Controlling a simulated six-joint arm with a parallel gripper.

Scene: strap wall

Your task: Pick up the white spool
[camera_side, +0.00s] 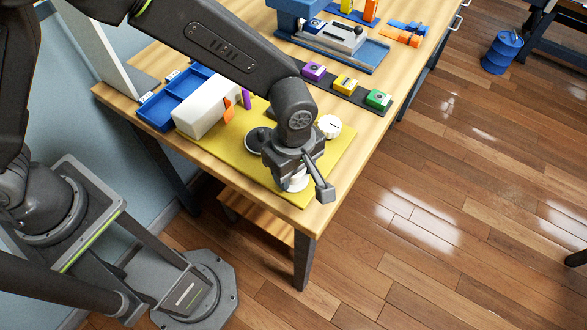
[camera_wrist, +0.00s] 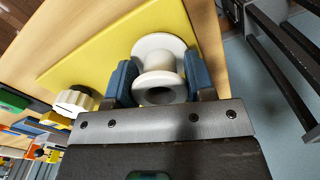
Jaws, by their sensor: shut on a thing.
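The white spool (camera_wrist: 158,62) sits between the two blue fingers of my gripper (camera_wrist: 158,85) in the wrist view. The fingers are closed on its sides, and its two flanges and narrower middle show. In the side view the spool (camera_side: 296,183) is mostly hidden under my gripper (camera_side: 293,175), close to the near corner of the yellow mat (camera_side: 338,152). I cannot tell whether the spool still touches the mat.
A white ridged knob (camera_side: 329,126) stands on the mat right of my gripper. A white block (camera_side: 203,106) with an orange part lies left, by a blue tray (camera_side: 158,111). A dark strip with purple, yellow and green blocks (camera_side: 378,98) lies behind. The table's front edge is close.

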